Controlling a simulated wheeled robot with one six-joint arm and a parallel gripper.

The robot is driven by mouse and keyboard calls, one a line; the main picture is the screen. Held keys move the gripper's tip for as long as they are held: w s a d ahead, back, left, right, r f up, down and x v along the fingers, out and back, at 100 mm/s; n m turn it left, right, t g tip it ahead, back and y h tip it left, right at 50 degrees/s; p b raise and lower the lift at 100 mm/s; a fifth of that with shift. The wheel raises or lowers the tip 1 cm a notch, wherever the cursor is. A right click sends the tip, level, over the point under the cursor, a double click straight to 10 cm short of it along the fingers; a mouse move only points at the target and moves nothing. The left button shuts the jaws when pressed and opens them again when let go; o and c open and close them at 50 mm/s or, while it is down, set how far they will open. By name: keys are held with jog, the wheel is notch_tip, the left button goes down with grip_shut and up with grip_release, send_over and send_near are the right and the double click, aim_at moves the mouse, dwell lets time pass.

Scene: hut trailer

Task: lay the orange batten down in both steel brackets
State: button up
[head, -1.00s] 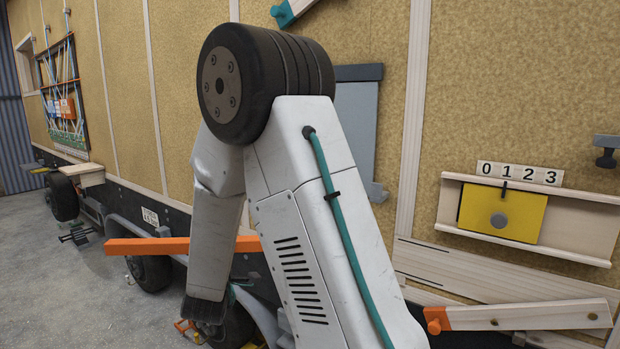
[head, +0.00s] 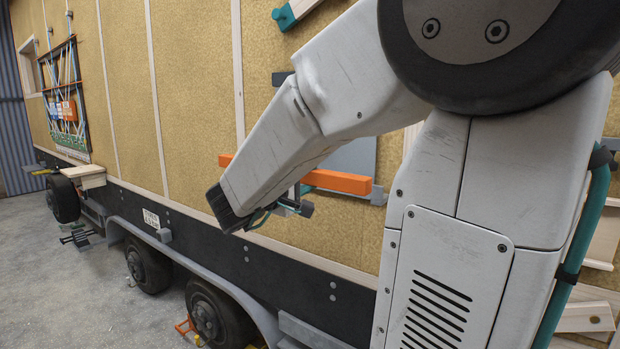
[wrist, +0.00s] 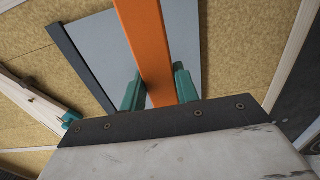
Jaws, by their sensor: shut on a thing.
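The orange batten (head: 338,182) is in my gripper (head: 288,207), roughly level in front of the wall's grey panel (head: 355,157). Its left end shows left of my arm, and my arm hides its middle. In the wrist view the batten (wrist: 147,45) runs between the two teal fingers of my gripper (wrist: 158,90), which are shut on it. A grey steel bracket (head: 378,195) sits at the panel's lower right, close by the batten's right end. I cannot tell whether they touch. The other bracket is not visible, perhaps behind my arm.
The panel has a dark top bar (wrist: 82,68), seen in the wrist view. A pale wooden bar (wrist: 35,100) with a teal end is on the wall there. Wheels (head: 215,315) and a grey fender stand below the wall. Concrete floor at the left is open.

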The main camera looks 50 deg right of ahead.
aim_at(347, 165)
jog(key=shift+a, duration=0.15)
jog(key=shift+w+d+f, duration=0.1)
jog(key=shift+w+d, duration=0.1)
jog(key=shift+d, duration=2.3)
jog(key=shift+w+d+f, duration=0.1)
jog(key=shift+w+d, duration=0.05)
jog(key=shift+d, duration=2.3)
jog(key=shift+w+d+f, duration=0.1)
jog(key=shift+w+d, duration=0.1)
jog(key=shift+d, duration=2.3)
jog(key=shift+f, duration=2)
jog(key=o, duration=2)
jog(key=shift+a+f, duration=0.1)
jog(key=shift+a, duration=0.35)
jog(key=shift+s+a+f, duration=0.1)
jog(key=shift+a, duration=0.65)
